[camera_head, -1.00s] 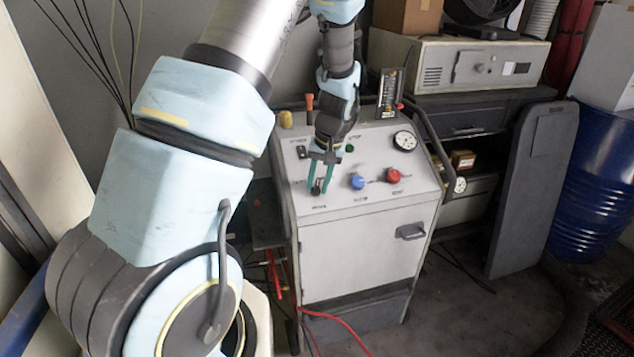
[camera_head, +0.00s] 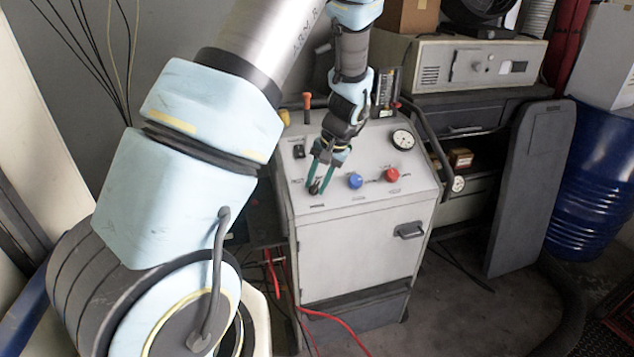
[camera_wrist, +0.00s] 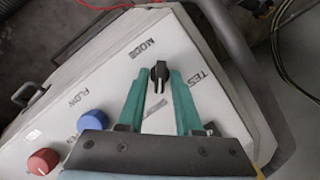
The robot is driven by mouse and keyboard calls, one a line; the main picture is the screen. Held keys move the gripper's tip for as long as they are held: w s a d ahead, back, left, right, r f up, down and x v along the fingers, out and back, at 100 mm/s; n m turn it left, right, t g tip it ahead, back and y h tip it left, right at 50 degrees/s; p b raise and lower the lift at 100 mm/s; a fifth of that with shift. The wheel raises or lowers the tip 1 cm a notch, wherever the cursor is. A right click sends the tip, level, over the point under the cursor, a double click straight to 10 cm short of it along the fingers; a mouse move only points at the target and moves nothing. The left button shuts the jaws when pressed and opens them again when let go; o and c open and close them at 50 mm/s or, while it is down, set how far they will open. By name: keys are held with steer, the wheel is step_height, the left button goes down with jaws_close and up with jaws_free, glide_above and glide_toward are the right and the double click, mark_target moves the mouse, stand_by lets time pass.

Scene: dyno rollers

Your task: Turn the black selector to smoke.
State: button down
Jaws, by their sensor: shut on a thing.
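The black selector (camera_wrist: 159,72) sits on the sloping panel in the wrist view, beside the printed words MODE and TEST. A further label between my fingers is partly covered. My gripper (camera_wrist: 160,78) has its two teal fingers closed around the selector, one on each side. The selector's handle is narrow and lies roughly along the fingers; I cannot tell which label it points at. In the head view my gripper (camera_head: 317,188) comes down slanted onto the panel's left side, with the selector (camera_head: 313,188) small at its tips.
A blue knob (camera_head: 355,181) and a red knob (camera_head: 391,174) stand right of my gripper on the white console (camera_head: 350,262). A round gauge (camera_head: 403,139) and an orange-topped handle (camera_head: 307,102) are further back. A dark side rail (camera_head: 437,140) borders the panel.

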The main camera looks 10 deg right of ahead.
steer(key=c, duration=0.9)
jaws_free()
steer(key=b+v, duration=0.2)
steer(key=v, duration=0.9)
